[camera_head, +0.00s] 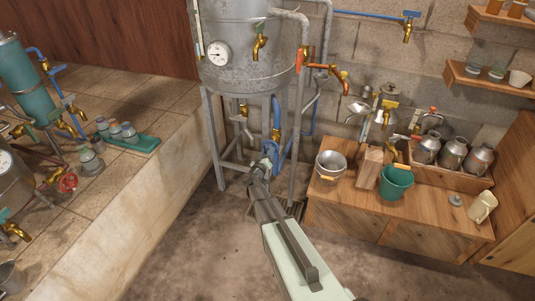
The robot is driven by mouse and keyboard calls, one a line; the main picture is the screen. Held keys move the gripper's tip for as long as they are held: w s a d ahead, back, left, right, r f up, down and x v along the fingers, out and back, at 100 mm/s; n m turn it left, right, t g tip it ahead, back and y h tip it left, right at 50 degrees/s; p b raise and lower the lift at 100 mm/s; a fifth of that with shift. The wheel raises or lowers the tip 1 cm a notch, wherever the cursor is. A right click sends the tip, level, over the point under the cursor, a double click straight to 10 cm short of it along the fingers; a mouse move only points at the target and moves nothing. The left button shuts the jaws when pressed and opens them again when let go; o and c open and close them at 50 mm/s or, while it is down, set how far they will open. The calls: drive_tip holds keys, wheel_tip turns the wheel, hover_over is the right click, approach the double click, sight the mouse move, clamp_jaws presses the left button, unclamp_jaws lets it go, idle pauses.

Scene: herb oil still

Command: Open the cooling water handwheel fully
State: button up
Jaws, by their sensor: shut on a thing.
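A blue handwheel (273,148) sits low on the pipework beneath the large grey tank, near the picture's middle. It appears to be the cooling water handwheel. My gripper (267,160) is at this wheel, shut on its rim, with my arm reaching up from the lower right. The fingertips are small and partly hidden against the wheel. How far the wheel is turned cannot be told.
The grey tank (243,75) stands on metal legs around the wheel. A wooden bench (345,215) with a green bucket (396,182) is on the right. A tiled ledge (150,185) with a red handwheel (68,183) is on the left. The floor between is mostly clear.

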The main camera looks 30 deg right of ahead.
drive_tip(key=n, duration=0.8)
drive_tip(key=shift+n, duration=0.7)
drive_tip(key=o, duration=1)
drive_tip(key=shift+o, duration=0.2)
drive_tip(key=v, duration=1.3)
drive_tip(key=shift+s+a, duration=0.25)
